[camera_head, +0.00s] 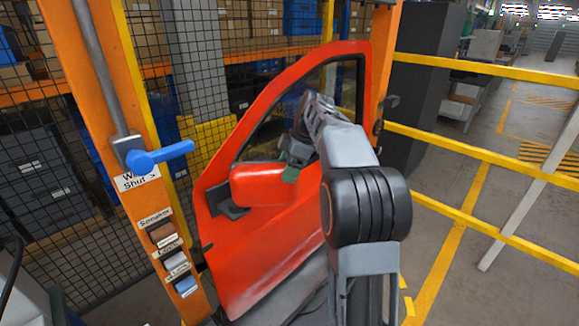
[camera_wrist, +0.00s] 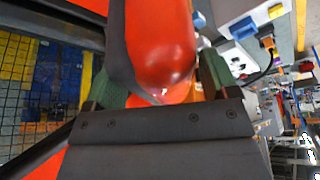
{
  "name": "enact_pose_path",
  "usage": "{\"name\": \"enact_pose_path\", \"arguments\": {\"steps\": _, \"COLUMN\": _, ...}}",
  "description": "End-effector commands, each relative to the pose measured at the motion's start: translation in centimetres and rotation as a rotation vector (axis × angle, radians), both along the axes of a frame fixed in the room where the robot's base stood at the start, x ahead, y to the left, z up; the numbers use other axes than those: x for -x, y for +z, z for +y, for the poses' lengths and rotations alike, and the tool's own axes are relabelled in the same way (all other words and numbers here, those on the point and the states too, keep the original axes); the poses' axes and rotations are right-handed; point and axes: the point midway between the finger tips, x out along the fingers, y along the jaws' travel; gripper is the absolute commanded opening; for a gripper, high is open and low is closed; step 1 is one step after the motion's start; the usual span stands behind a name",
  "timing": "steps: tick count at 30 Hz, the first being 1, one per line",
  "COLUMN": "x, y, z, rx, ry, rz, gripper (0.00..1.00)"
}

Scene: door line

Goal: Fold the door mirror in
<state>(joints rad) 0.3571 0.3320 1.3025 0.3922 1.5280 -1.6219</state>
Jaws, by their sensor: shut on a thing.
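A red car door (camera_head: 270,255) hangs upright in an orange frame. Its door mirror (camera_head: 262,186) has a red housing on a black foot (camera_head: 228,202) at the door's left part, and it sticks out from the door. My gripper (camera_head: 290,172) is at the right end of the mirror housing, partly hidden behind my arm. In the wrist view the red mirror housing (camera_wrist: 160,45) lies between the two green fingers of my gripper (camera_wrist: 160,85), which is shut on it. The mirror's glass side does not show.
The orange post (camera_head: 150,215) at the left carries a blue lever (camera_head: 160,156) and several labelled switches (camera_head: 175,262). A mesh fence (camera_head: 60,170) stands behind. Yellow rails (camera_head: 480,155) run along the right, with open floor beyond them.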

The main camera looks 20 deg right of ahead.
Motion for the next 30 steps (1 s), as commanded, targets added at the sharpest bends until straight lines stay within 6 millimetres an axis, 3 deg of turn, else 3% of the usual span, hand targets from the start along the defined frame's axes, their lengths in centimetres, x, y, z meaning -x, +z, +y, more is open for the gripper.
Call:
{"name": "enact_pose_path", "arguments": {"steps": 1, "x": -0.1, "y": 0.3, "z": 0.1, "rx": 0.003, "ry": 0.008, "rz": -0.011, "gripper": 0.38}}
{"name": "enact_pose_path", "arguments": {"steps": 2, "x": -0.1, "y": 0.3, "z": 0.1, "rx": 0.003, "ry": 0.008, "rz": -0.011, "gripper": 0.81}}
{"name": "enact_pose_path", "arguments": {"steps": 8, "x": -0.1, "y": 0.2, "z": -0.1, "rx": 0.002, "ry": 0.003, "rz": -0.009, "gripper": 1.00}}
{"name": "enact_pose_path", "arguments": {"steps": 19, "x": 0.1, "y": 1.1, "z": -0.6, "rx": 0.001, "ry": -0.001, "rz": -0.007, "gripper": 1.00}}
{"name": "enact_pose_path", "arguments": {"steps": 30, "x": 0.9, "y": 7.9, "z": -3.2, "rx": 0.003, "ry": -0.002, "rz": -0.009, "gripper": 1.00}}
